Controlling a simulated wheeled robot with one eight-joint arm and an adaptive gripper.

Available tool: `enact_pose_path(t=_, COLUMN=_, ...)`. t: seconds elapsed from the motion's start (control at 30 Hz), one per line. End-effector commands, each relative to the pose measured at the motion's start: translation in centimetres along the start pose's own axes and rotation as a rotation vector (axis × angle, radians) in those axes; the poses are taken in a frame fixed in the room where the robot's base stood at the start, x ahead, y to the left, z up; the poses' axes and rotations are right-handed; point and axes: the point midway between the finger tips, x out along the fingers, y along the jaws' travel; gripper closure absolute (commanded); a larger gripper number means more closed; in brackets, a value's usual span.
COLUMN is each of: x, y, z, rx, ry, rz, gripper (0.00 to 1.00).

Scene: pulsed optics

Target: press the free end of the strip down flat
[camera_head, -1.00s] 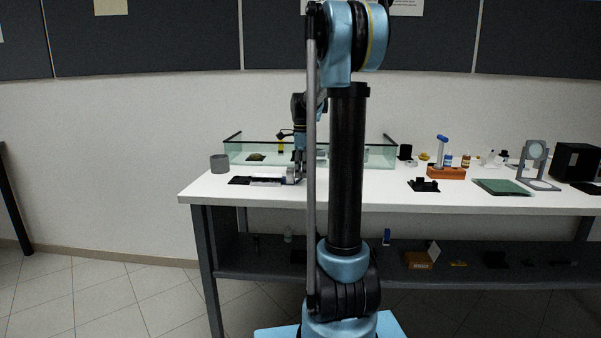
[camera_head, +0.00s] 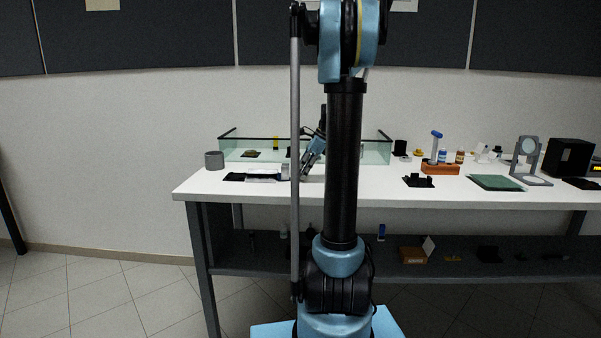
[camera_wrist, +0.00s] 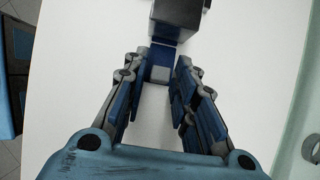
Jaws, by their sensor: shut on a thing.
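In the head view a pale strip (camera_head: 262,177) lies by a dark flat piece (camera_head: 235,177) at the left of the white table. Which end of it is free, and whether it is raised, is too small to tell. My gripper (camera_head: 304,173) slants down just right of the strip, partly behind my own arm. In the wrist view my gripper (camera_wrist: 162,65) is shut on the blue grip of a tool (camera_wrist: 160,50). The tool's dark grey block (camera_wrist: 178,18) sticks out beyond the fingertips. The strip cannot be made out there.
A glass-walled tank (camera_head: 375,153) stands behind the strip, and a grey cup (camera_head: 214,160) stands to its left. A black fixture (camera_head: 418,181), an orange rack (camera_head: 440,168) and a green mat (camera_head: 497,182) are further right. The table (camera_head: 350,197) is bare along its front.

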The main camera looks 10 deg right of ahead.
Motion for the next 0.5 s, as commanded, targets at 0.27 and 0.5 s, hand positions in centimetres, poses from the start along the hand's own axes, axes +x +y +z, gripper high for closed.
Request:
enact_pose_path(t=0.27, x=0.00, y=-0.01, z=-0.04, rx=0.000, ry=0.002, rz=0.000, gripper=0.63)
enact_pose_path(t=0.5, x=0.00, y=0.00, z=-0.01, rx=0.000, ry=0.002, rz=0.000, gripper=0.63)
